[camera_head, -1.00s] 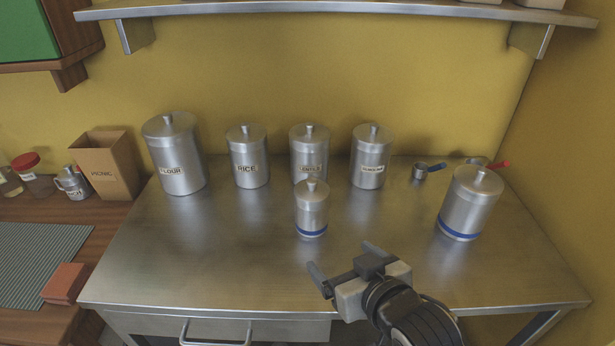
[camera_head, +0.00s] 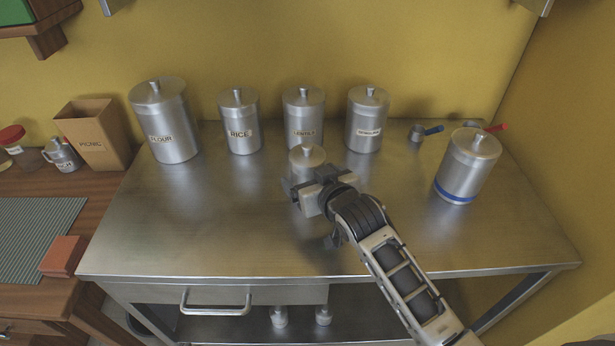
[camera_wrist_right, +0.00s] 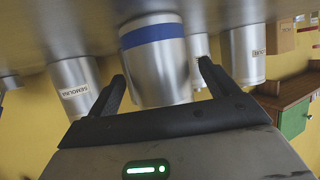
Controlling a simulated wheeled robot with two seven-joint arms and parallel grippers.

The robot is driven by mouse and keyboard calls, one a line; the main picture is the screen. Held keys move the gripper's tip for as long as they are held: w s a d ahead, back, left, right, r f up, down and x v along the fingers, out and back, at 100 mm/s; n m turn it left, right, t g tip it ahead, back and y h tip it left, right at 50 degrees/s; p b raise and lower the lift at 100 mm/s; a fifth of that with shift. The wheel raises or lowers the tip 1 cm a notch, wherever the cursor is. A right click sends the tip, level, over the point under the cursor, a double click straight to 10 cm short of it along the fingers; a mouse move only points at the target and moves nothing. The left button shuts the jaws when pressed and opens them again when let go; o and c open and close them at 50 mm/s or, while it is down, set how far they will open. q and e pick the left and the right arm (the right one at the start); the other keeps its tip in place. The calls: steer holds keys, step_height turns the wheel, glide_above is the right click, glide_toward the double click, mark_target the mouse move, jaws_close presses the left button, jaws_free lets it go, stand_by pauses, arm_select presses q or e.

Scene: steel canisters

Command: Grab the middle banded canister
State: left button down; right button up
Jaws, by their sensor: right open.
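The middle banded canister (camera_head: 306,157) is a small lidded steel one standing on the steel table in front of the lentils canister. Its lower part is hidden by my gripper in the head view. In the right wrist view, which is upside down, the canister (camera_wrist_right: 155,72) shows its blue band. My right gripper (camera_head: 309,178) is open at the canister's near side. In the wrist view the fingers (camera_wrist_right: 161,76) lie to either side of the canister; whether they touch it I cannot tell. My left gripper is not in view.
Labelled canisters stand behind: flour (camera_head: 165,122), rice (camera_head: 239,122), lentils (camera_head: 303,112) and another (camera_head: 367,120). A larger blue-banded canister (camera_head: 467,168) stands at the right. The table (camera_head: 200,225) is bare at left front.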

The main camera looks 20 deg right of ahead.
steer(key=x, duration=0.2)
steer(key=shift+w, duration=0.3)
steer(key=c, duration=1.1)
steer(key=shift+c, duration=0.2)
